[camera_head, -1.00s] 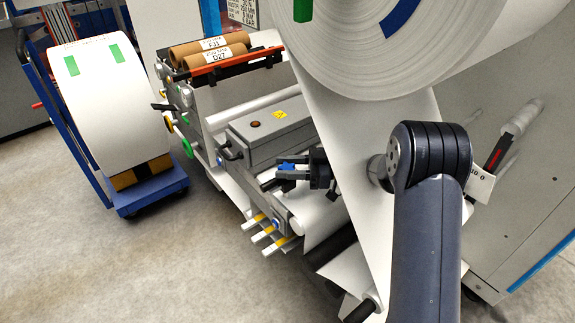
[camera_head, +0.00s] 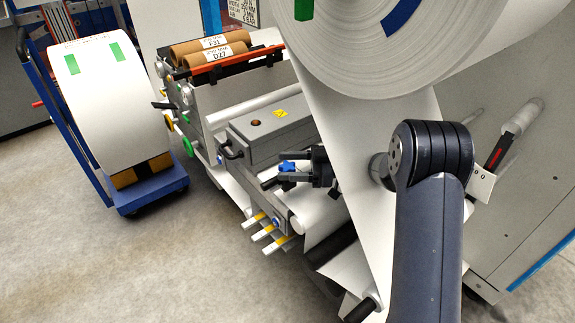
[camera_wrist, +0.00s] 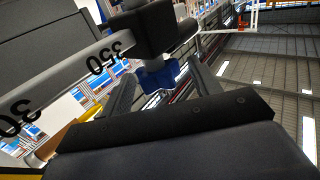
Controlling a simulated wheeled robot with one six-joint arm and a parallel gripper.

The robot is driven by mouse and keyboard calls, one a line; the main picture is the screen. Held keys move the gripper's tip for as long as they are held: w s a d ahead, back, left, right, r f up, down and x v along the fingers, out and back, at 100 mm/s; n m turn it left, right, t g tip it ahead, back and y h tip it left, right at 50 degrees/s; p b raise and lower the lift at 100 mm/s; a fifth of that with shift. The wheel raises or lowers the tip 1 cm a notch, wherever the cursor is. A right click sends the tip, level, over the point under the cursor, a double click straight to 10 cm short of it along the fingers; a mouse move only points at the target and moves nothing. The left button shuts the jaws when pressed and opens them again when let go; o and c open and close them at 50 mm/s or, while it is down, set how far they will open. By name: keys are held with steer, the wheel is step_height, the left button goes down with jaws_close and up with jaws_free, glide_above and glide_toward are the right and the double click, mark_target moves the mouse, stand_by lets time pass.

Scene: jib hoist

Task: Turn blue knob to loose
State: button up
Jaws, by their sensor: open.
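The blue knob (camera_head: 287,166) sits beside the grey box unit of the machine, near the middle of the head view. My gripper (camera_head: 279,169) reaches in from the right with its jaws apart, one finger above the knob and one below it. In the wrist view the blue knob (camera_wrist: 157,79) hangs under a dark block, between the two open fingers of my gripper (camera_wrist: 160,74). A gap shows on each side of the knob there, and no finger clearly touches it. Any loose mark is not readable.
A grey bar with printed numbers (camera_wrist: 62,85) runs to the dark block. The grey box (camera_head: 268,136) with a yellow sticker stands just behind the knob. The white paper web (camera_head: 352,150) hangs close to my arm. Yellow-banded handles (camera_head: 262,235) are below. Open floor lies front left.

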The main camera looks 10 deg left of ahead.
steer(key=w+d, duration=0.1)
steer(key=d, duration=0.9)
steer(key=shift+w, duration=0.4)
steer(key=a, duration=0.3)
steer(key=s+a, duration=0.1)
steer(key=a, duration=0.3)
steer(key=s+a, duration=0.1)
steer(key=a, duration=0.2)
steer(key=shift+a, duration=0.3)
steer(key=shift+t, duration=0.3)
